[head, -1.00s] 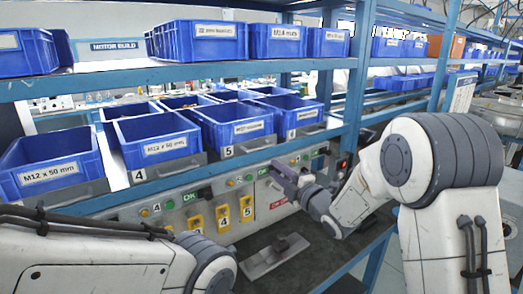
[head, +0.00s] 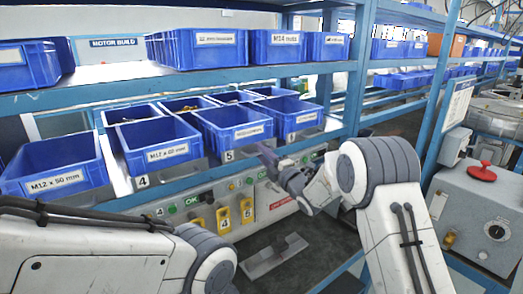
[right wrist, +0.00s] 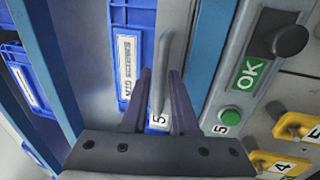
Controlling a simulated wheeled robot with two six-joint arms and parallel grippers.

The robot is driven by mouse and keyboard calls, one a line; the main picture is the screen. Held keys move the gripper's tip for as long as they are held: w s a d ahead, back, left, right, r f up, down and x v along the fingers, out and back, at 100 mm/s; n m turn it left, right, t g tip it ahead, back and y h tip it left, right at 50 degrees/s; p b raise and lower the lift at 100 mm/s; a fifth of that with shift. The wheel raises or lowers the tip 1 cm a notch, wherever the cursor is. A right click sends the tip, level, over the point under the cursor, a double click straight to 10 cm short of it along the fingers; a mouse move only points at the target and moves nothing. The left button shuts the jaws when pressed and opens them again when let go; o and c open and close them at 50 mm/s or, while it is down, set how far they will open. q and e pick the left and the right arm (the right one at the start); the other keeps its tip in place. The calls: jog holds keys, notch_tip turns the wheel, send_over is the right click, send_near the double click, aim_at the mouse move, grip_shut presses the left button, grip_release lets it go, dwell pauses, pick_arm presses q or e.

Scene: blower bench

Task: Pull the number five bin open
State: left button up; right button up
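The number five bin (head: 238,133) is a blue box on the sloped middle shelf in the head view. Its "5" tag (head: 228,155) is on the grey strip below it. My right gripper (head: 266,155) is at the lower right front of the bin. In the right wrist view its fingers (right wrist: 160,95) are apart, with the handle's end between them; contact is not clear. My left arm shows at lower left, its gripper out of view.
The number four bin (head: 157,146) stands left of bin five. Below are a panel with green OK buttons (head: 191,198) and yellow switches (head: 223,217). A blue post (head: 355,75) rises at right. A grey box with a red knob (head: 482,171) stands farther right.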

grip_shut()
dwell(1.5)
